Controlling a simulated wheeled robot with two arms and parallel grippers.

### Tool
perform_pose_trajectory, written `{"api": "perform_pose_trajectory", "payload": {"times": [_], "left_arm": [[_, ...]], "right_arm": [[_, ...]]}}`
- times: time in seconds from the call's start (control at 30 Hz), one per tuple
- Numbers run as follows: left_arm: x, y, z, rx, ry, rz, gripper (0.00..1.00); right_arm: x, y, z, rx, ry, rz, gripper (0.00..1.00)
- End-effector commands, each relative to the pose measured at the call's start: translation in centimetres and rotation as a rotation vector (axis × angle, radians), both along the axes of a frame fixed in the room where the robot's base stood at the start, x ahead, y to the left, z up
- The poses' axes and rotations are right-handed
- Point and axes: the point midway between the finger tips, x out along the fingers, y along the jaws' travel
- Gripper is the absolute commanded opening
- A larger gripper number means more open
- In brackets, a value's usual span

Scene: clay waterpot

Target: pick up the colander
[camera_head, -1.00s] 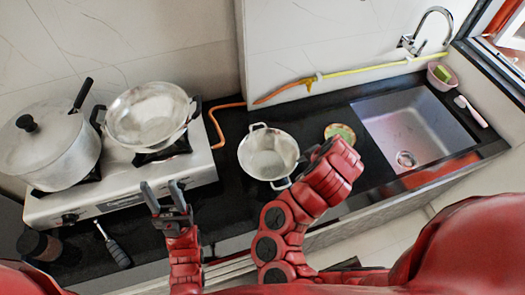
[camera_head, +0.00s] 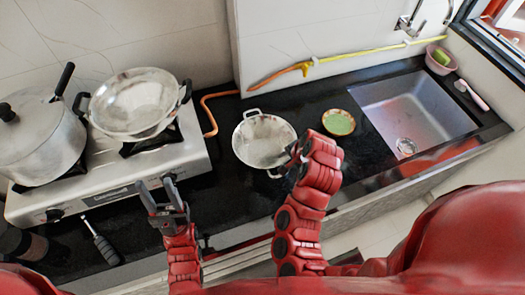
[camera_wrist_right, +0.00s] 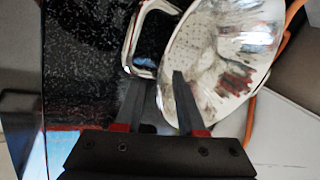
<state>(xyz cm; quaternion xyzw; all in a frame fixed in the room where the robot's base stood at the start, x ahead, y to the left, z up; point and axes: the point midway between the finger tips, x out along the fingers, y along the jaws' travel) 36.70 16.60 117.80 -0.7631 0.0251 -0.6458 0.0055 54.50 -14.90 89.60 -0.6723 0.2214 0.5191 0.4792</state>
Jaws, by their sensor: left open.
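The colander (camera_head: 264,140) is a silver bowl with two loop handles, standing on the black counter right of the stove. In the right wrist view the colander (camera_wrist_right: 222,55) shows small holes and one loop handle. My right gripper (camera_head: 288,163) is at the colander's near right side, partly hidden by its own wrist in the head view. In the wrist view my right gripper (camera_wrist_right: 157,78) is open, with its fingertips by the handle and rim; I cannot tell whether they touch. My left gripper (camera_head: 162,195) is open and empty in front of the stove.
A silver wok (camera_head: 132,102) and a lidded pot (camera_head: 38,140) sit on the white stove (camera_head: 110,190). An orange hose (camera_head: 208,115) runs behind. A small green-filled bowl (camera_head: 338,122) and the sink (camera_head: 410,110) are to the right. A black-handled tool (camera_head: 100,243) lies at front left.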

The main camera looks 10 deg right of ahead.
Motion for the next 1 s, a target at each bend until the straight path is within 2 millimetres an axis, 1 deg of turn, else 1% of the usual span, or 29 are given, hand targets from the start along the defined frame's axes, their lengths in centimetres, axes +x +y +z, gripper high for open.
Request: {"api": "perform_pose_trajectory", "payload": {"times": [0.07,0.27,0.37,0.53,0.8,0.87,1.0], "left_arm": [[0.0,0.0,0.8,0.000,0.000,0.000,0.50],[0.0,0.0,2.5,0.000,0.000,0.000,0.50],[0.0,0.0,2.8,0.000,0.000,0.000,0.50],[0.0,0.0,3.1,0.000,0.000,0.000,0.50],[0.0,0.0,3.0,0.000,0.000,0.000,0.50],[0.0,0.0,3.0,0.000,0.000,0.000,0.50],[0.0,0.0,3.0,0.000,0.000,0.000,0.50]], "right_arm": [[0.2,0.2,-0.2,0.001,0.005,0.002,0.39],[1.2,1.1,-1.8,0.002,0.006,0.000,0.39],[1.6,1.4,-3.0,0.001,0.007,0.002,0.39],[2.0,1.5,-4.1,0.001,0.004,0.001,0.39],[2.1,1.5,-4.3,0.001,0.003,0.001,0.39],[2.1,1.6,-4.3,0.000,0.002,0.000,0.28],[2.1,1.5,-4.2,0.000,0.002,0.000,0.03]]}}
